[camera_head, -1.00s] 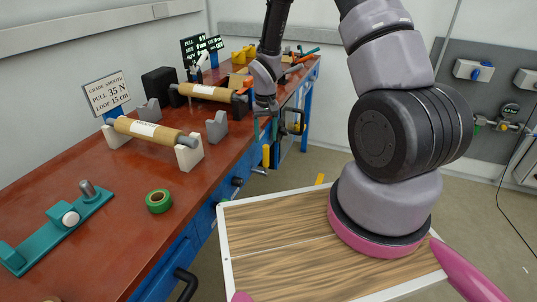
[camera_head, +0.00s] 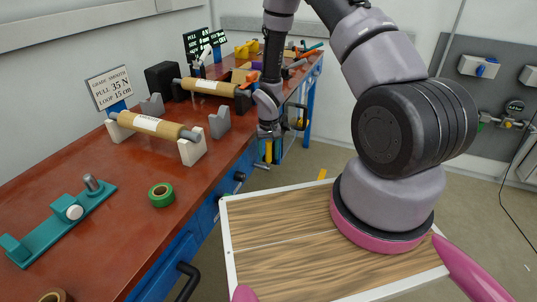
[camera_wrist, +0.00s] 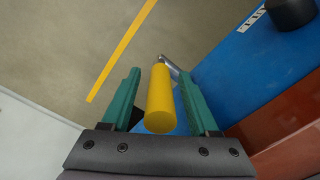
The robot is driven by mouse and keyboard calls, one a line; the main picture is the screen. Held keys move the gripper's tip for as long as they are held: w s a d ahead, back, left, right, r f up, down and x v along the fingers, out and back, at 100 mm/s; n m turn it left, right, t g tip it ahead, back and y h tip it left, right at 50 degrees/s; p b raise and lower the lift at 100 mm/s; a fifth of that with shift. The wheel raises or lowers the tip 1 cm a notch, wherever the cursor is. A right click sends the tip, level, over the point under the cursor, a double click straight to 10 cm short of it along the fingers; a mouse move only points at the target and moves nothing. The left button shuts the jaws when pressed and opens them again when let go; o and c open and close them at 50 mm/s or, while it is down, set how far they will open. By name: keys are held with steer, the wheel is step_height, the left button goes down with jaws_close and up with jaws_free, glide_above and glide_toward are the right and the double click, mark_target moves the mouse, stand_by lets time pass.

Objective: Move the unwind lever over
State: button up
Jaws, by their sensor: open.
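A yellow cylindrical handle (camera_wrist: 160,100) on a grey metal arm shows in the wrist view, in front of the blue bench side. My gripper (camera_wrist: 160,88) is open, with one teal finger on each side of the yellow handle. I cannot tell whether either finger touches it. In the head view my gripper (camera_head: 269,148) hangs at the bench's front side, beside the yellow handle (camera_head: 269,152). The handle's grey arm is partly hidden by my gripper there.
Black knobs (camera_head: 239,176) stick out from the blue bench front. Open floor (camera_head: 310,160) lies to the right.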

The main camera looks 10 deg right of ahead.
jaws_close()
stand_by(1.3)
